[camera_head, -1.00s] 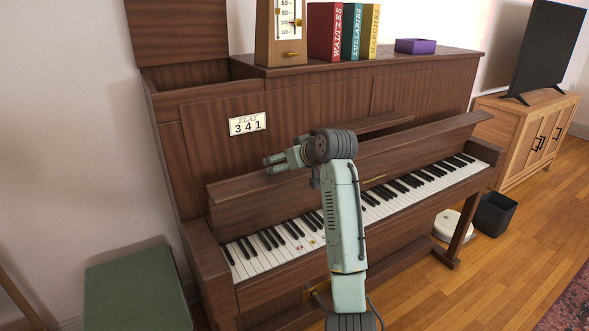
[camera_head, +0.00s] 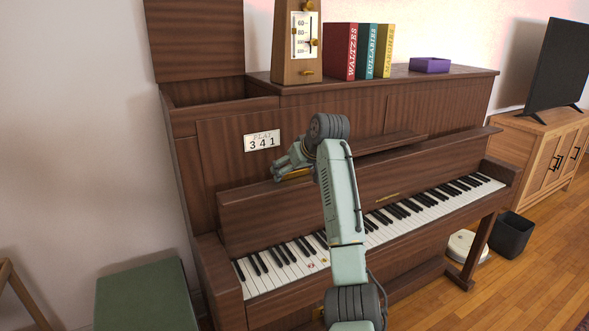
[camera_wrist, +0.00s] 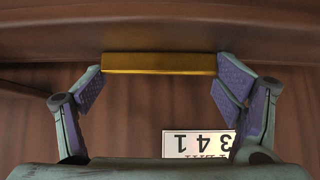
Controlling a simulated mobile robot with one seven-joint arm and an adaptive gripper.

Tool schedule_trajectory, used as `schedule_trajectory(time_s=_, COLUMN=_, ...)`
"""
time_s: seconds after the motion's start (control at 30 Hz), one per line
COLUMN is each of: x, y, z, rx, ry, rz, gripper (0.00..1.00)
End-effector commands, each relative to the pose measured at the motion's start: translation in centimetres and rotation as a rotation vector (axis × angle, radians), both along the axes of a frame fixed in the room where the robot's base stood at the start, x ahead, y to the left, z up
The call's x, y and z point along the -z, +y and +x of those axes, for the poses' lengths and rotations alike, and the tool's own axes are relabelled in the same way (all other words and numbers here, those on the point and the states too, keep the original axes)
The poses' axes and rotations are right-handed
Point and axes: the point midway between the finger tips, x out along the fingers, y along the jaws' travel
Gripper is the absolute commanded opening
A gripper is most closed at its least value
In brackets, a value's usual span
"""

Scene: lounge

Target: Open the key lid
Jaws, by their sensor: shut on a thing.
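The key lid (camera_head: 400,180) is the long brown board above the keyboard. It stands raised at a steep angle, and the keys (camera_head: 410,213) in front of it are exposed. In the head view my gripper (camera_head: 291,166) is at the lid's upper edge, left of the middle, and my arm hides part of the lid and keyboard.
A plate reading 341 (camera_head: 262,141) is on the piano front just behind the gripper. On the piano top stand a metronome (camera_head: 297,48), several-coloured books (camera_head: 358,50) and a purple box (camera_head: 430,65). A green stool (camera_head: 148,297) is at the left front.

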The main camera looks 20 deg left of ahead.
Motion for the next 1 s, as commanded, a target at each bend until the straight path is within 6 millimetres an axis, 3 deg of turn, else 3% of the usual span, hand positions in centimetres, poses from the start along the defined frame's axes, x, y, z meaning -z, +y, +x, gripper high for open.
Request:
schedule_trajectory(time_s=0.03, x=2.0, y=0.0, z=-0.1, rx=-0.004, ry=0.025, rz=-0.027, gripper=0.35)
schedule_trajectory(time_s=0.07, x=2.0, y=0.0, z=-0.1, rx=-0.004, ry=0.025, rz=-0.027, gripper=0.85)
schedule_trajectory(time_s=0.2, x=2.0, y=0.0, z=-0.1, rx=-0.003, ry=0.025, rz=-0.027, gripper=0.95)
schedule_trajectory(time_s=0.3, x=2.0, y=-0.1, z=-0.1, rx=-0.001, ry=0.026, rz=-0.026, gripper=1.0)
schedule_trajectory(time_s=0.57, x=0.8, y=-0.9, z=-0.5, rx=0.001, ry=0.023, rz=-0.021, gripper=1.0)
schedule_trajectory(time_s=1.0, x=-6.4, y=-5.1, z=-4.6, rx=-0.006, ry=0.009, rz=-0.013, gripper=1.0)
